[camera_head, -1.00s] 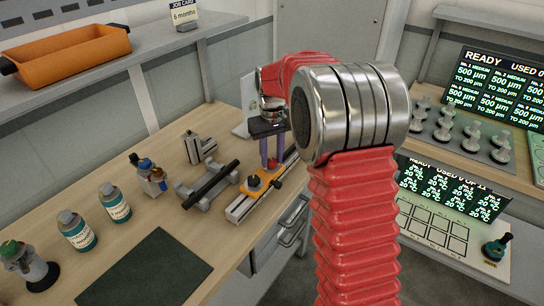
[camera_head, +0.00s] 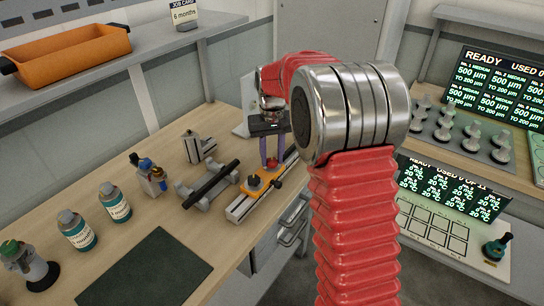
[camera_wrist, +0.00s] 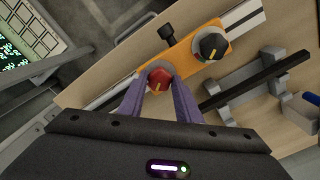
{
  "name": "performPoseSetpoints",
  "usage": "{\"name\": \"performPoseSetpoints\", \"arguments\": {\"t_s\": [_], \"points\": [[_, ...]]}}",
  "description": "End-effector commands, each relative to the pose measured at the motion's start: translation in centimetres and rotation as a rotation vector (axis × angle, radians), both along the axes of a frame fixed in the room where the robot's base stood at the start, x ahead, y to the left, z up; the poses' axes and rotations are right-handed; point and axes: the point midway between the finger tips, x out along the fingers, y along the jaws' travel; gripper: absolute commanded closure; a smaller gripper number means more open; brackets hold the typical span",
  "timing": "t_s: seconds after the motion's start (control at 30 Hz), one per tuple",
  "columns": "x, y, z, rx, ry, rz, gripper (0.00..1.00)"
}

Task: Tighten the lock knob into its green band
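A red knob (camera_wrist: 159,80) with a yellow pointer mark sits at one end of an orange carriage (camera_wrist: 183,53) on a metal rail. A black knob (camera_wrist: 212,46) with a yellow mark sits on the same carriage. My gripper (camera_wrist: 160,88) has its two purple fingers on either side of the red knob, apparently shut on it. In the head view my gripper (camera_head: 271,160) points down at the red knob (camera_head: 272,164), with the black knob (camera_head: 254,181) to the lower left. I cannot make out a green band; the fingers hide part of the knob's surroundings.
A black bar on a grey cradle (camera_head: 210,184) lies left of the rail. Small bottles (camera_head: 115,203), a dark mat (camera_head: 150,266) and a grey bracket (camera_head: 200,147) are on the bench. A black thumbscrew (camera_wrist: 167,33) sticks out beside the carriage. Screens and weights stand at the right.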

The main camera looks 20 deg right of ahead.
Motion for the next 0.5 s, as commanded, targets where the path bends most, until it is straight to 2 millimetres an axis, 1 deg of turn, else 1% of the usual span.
{"name": "performPoseSetpoints", "arguments": {"t_s": [0.03,0.27,0.5], "points": [[0.02,-0.02,0.04,0.000,-0.001,0.001,0.67],[0.01,-0.01,0.03,0.000,-0.001,0.001,0.51],[0.01,0.00,0.05,0.000,0.000,0.002,0.51]]}}
